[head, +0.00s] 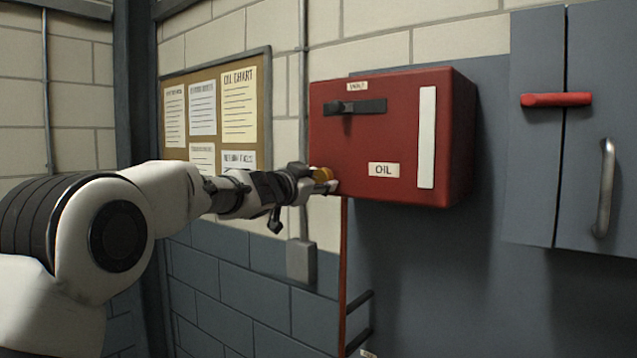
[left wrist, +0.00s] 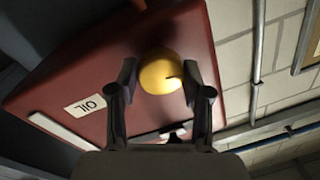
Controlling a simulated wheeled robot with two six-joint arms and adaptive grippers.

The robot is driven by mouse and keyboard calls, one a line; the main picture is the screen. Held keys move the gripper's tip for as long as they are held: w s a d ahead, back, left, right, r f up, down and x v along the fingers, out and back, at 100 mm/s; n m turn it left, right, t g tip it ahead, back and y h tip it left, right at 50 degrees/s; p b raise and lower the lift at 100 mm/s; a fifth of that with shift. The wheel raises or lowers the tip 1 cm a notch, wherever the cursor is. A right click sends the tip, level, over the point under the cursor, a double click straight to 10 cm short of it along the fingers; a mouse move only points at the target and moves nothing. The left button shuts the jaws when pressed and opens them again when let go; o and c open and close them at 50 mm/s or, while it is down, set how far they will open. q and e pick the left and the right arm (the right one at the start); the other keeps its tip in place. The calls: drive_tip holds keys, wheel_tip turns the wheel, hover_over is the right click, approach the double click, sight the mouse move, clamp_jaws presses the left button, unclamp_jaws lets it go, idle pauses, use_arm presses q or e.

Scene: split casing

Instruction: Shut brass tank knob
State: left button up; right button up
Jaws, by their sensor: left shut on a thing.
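The red oil tank (head: 352,140) hangs on the wall in the middle of the head view, with a white OIL label and a pale vertical strip. The brass knob (head: 321,174) is at the tank's lower left corner, mostly hidden by my left gripper (head: 328,182). My right gripper is not in view.
A black latch (head: 355,106) sits on the tank's upper front. A grey cabinet (head: 590,170) with a red handle (head: 556,99) and a metal handle (head: 604,188) stands at right. A notice board (head: 215,115) hangs behind my left arm. A thin red pipe (head: 343,260) runs below the tank.

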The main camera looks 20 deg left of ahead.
use_arm(q)
drive_tip(key=m+b, duration=0.1)
drive_tip(key=m, duration=0.6)
drive_tip(key=shift+m+h+b, duration=0.3)
drive_tip(key=m+b, duration=0.1)
drive_tip(key=m, duration=0.4)
drive_tip(key=shift+a+h, duration=0.1)
drive_tip(key=shift+h, duration=0.3)
drive_tip(key=shift+m, duration=1.5)
drive_tip(key=o, duration=1.2)
drive_tip(key=shift+w, duration=0.1)
drive_tip(key=shift+c, duration=0.2)
